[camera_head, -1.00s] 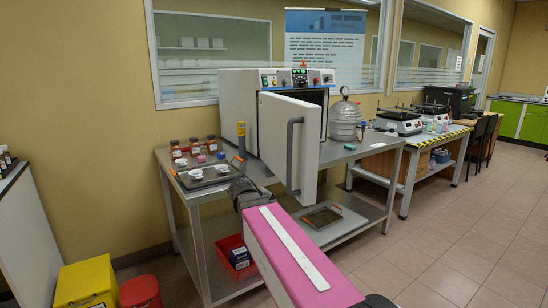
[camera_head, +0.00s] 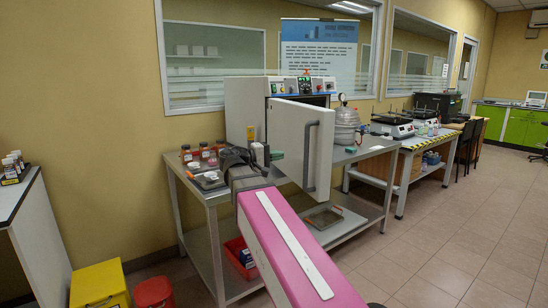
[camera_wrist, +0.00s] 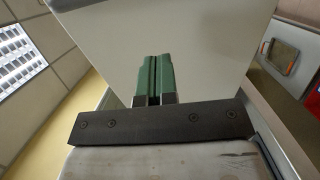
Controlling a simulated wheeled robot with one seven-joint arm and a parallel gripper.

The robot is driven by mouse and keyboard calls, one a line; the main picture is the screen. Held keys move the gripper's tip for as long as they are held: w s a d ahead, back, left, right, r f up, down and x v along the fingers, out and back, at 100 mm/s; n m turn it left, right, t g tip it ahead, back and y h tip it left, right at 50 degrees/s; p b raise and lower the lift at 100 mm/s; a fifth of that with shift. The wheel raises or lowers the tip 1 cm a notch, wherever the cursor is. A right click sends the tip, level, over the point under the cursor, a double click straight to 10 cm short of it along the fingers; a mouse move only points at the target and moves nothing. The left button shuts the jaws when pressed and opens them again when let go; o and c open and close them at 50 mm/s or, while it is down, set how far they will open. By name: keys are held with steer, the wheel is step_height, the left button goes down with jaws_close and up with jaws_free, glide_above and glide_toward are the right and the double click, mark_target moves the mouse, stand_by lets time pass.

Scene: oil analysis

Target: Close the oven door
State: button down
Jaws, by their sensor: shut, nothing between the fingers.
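The oven (camera_head: 246,112) is a pale box on the steel bench. Its white door (camera_head: 296,135) stands open, swung out toward me, with a grey vertical handle (camera_head: 310,155) near its right edge. My gripper (camera_head: 277,155) is in front of the door's left part, with its green fingertips close to the outer face. In the wrist view the green fingers (camera_wrist: 153,80) are together and empty, and a broad pale surface (camera_wrist: 215,50) fills the space ahead of them. I cannot tell whether they touch it. My wrist hides part of the bench and the door's lower left.
Several brown-red jars (camera_head: 205,151) and a tray (camera_head: 209,182) are left of my gripper on the bench. A yellow bin (camera_head: 98,286) and a red bin (camera_head: 154,292) are on the floor at left. Floor at right is clear.

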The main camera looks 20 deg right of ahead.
steer(key=w+d, duration=0.1)
steer(key=d, duration=0.9)
steer(key=shift+d, duration=0.1)
